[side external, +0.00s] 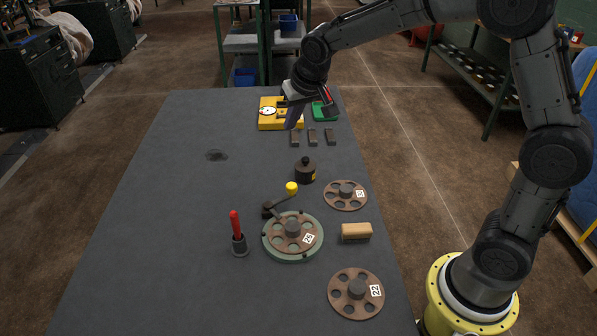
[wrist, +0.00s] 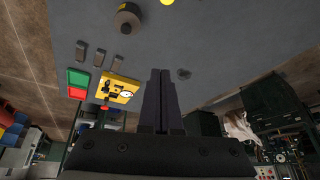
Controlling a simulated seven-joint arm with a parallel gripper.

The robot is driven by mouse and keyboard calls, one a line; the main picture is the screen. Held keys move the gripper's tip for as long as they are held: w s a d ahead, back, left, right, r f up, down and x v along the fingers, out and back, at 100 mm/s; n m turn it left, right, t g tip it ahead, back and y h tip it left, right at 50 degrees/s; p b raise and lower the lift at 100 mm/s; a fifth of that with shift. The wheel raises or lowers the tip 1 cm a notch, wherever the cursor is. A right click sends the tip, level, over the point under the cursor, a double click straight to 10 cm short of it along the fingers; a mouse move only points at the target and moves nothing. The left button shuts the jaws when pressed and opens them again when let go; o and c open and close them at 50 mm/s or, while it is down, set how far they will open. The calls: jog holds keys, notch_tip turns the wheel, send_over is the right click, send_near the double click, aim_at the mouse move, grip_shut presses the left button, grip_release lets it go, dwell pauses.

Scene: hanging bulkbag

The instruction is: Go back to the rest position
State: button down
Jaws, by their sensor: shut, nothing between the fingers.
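My gripper (side external: 292,118) is above the far end of the dark grey table (side external: 190,180), in front of the yellow box (side external: 267,122). In the wrist view my gripper (wrist: 162,72) has its two dark fingers side by side, shut and empty. The yellow box also shows in the wrist view (wrist: 127,97), to the left of the fingers. In the side view my gripper and wrist hide part of the yellow box.
A green tray (side external: 330,113) and several dark blocks (side external: 312,136) are near my gripper. The table's left side is mostly clear.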

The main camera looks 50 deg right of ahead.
jog(key=s+r+t, duration=0.2)
jog(key=s+r, duration=0.9)
jog(key=s, duration=0.3)
jog(key=s+f+n, duration=0.1)
jog(key=s+f, duration=0.2)
jog(key=s, duration=0.5)
jog(key=s+a+f+n+g+y, duration=0.1)
jog(key=s+f+n, duration=0.1)
jog(key=s, duration=0.7)
jog(key=shift+s+a+f+n, duration=0.15)
jog(key=shift+s+f+n, duration=0.15)
jog(key=shift+f, duration=0.4)
